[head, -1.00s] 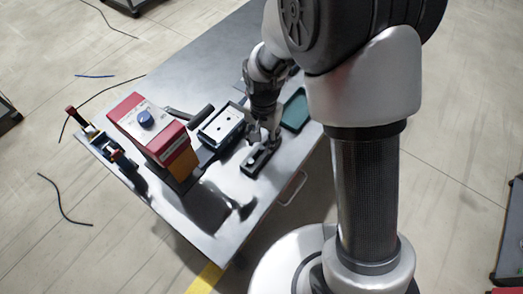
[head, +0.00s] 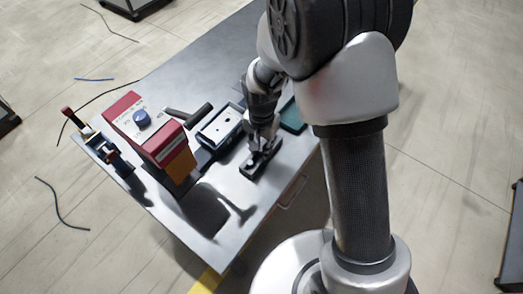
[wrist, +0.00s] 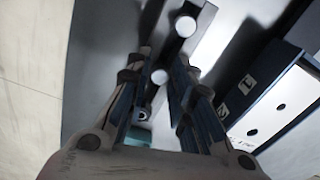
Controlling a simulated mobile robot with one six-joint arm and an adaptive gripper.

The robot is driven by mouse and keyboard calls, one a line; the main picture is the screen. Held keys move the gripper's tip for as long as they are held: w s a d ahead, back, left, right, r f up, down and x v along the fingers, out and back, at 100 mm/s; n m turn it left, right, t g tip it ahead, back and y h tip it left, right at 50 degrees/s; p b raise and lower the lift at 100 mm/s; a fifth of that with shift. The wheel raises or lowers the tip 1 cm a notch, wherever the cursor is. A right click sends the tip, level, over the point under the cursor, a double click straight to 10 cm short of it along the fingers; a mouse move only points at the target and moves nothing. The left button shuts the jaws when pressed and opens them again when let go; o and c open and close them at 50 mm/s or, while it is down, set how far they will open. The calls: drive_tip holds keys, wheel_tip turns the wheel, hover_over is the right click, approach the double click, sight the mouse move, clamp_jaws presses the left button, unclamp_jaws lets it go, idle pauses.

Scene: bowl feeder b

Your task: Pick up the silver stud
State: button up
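Two bright round silver tops show in the wrist view, one between my fingers (wrist: 159,76) and one past the fingertips (wrist: 185,26). I cannot tell for sure which is the silver stud. They appear to sit in a dark, long block (head: 260,160) near the table's front edge. My gripper (wrist: 162,62) is open, with a finger on each side of the nearer silver top and a gap left between them. In the head view my gripper (head: 263,141) points down just over the block; the studs are too small or hidden there.
A white-topped tray with dark holes (head: 221,127) stands left of the block. A red machine with a blue knob (head: 150,135) is farther left. A teal tray (head: 293,117) lies to the right.

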clamp_jaws()
drive_tip(key=shift+r, duration=0.1)
